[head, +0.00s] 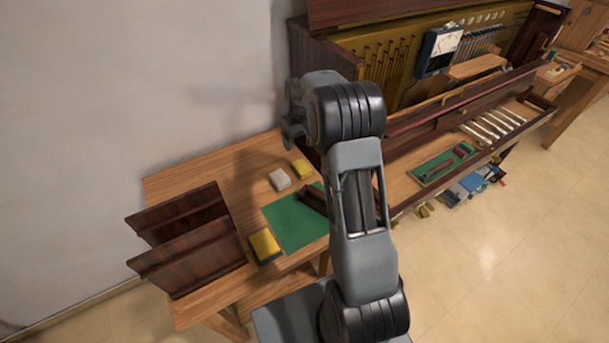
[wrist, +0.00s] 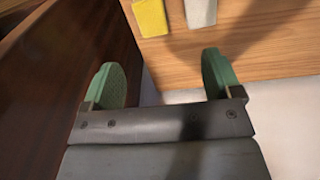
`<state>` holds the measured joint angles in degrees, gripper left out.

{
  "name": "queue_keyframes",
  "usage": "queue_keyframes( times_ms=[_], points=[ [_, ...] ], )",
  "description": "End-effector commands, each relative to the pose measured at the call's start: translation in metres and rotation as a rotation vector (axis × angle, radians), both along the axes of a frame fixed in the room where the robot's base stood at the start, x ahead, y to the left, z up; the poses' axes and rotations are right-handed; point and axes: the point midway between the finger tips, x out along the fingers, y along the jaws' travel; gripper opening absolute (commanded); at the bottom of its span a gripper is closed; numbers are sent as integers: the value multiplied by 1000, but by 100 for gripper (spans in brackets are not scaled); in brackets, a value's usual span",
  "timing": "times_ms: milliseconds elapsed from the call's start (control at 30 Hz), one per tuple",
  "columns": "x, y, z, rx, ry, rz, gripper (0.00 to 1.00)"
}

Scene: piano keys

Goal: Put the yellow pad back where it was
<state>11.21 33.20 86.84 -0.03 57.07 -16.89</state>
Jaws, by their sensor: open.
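Two yellow pads lie on the wooden table in the head view. One yellow pad (head: 302,169) is near the piano's side, beside a pale grey pad (head: 279,180). The other yellow pad (head: 264,245), with a dark layer, lies at the front left corner of the green mat (head: 290,222). My gripper (head: 289,143) is above the table's back edge near the piano's side, apart from the pads. In the wrist view my gripper (wrist: 162,78) is open and empty. A yellow pad (wrist: 151,17) and the grey pad (wrist: 201,12) show beyond its fingers.
Dark wooden panels (head: 185,245) stand at the table's left. The open piano (head: 400,60) rises at the right, its dark side close to my gripper in the wrist view (wrist: 60,80). A dark piece lies on the mat, partly hidden by my arm. The table's back left is bare.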

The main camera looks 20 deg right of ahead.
Motion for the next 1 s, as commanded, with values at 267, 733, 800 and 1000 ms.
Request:
queue_keyframes(
  times_ms=[267,733,800,1000],
  points=[
    [-109,59,105,-6,-143,-36,84],
    [-254,99,118,23,-294,-85,84],
    [-261,101,117,26,-302,-88,84],
    [-267,102,114,29,-308,-91,84]
  ],
)
